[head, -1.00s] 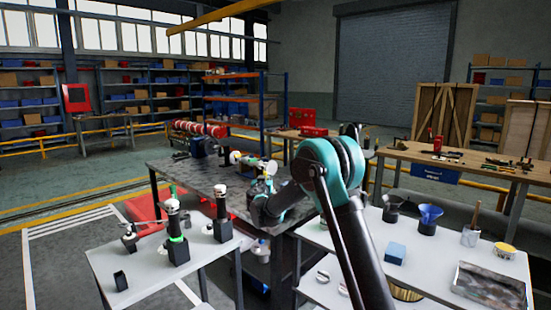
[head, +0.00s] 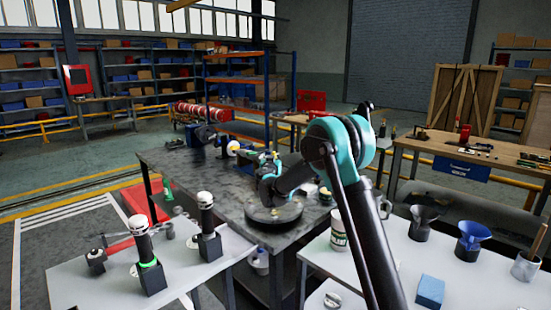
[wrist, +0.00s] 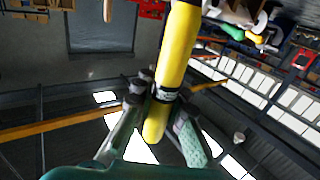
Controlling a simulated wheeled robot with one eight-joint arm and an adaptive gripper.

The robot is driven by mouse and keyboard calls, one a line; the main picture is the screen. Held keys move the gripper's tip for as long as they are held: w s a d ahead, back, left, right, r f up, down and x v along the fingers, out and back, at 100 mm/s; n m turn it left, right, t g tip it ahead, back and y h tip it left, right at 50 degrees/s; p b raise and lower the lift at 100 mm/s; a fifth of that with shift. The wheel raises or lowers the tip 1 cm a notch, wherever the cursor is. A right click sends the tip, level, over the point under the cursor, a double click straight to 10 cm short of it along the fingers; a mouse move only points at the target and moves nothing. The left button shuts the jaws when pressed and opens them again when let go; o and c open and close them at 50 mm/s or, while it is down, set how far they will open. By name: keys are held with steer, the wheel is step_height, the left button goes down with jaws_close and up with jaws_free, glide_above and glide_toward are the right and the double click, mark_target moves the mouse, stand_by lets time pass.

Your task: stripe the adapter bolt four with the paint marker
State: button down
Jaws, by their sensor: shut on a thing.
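The yellow paint marker (wrist: 178,45) runs through the middle of the wrist view, tilted, with a dark band with small print around it. My gripper (wrist: 160,100) is shut on the marker, one finger on each side of it. In the head view my arm reaches over the dark workbench (head: 190,176) and hides much of what is behind it; I cannot make out my gripper or the marker there. Pump parts (head: 232,147) stand on the bench beyond my arm. Adapter bolt four cannot be told apart in either view.
A grey table (head: 95,285) at the left front carries two dark upright tools with white tops (head: 143,240). A light table (head: 395,255) at the right holds a blue funnel (head: 473,238), a blue block (head: 430,291) and a white can (head: 338,232).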

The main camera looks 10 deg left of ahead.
steer(key=shift+s, duration=0.1)
steer(key=shift+f, duration=2.3)
steer(key=shift+f, duration=0.15)
stand_by(0.5)
stand_by(0.6)
steer(key=shift+r, duration=0.25)
stand_by(0.4)
steer(key=shift+r, duration=2.45)
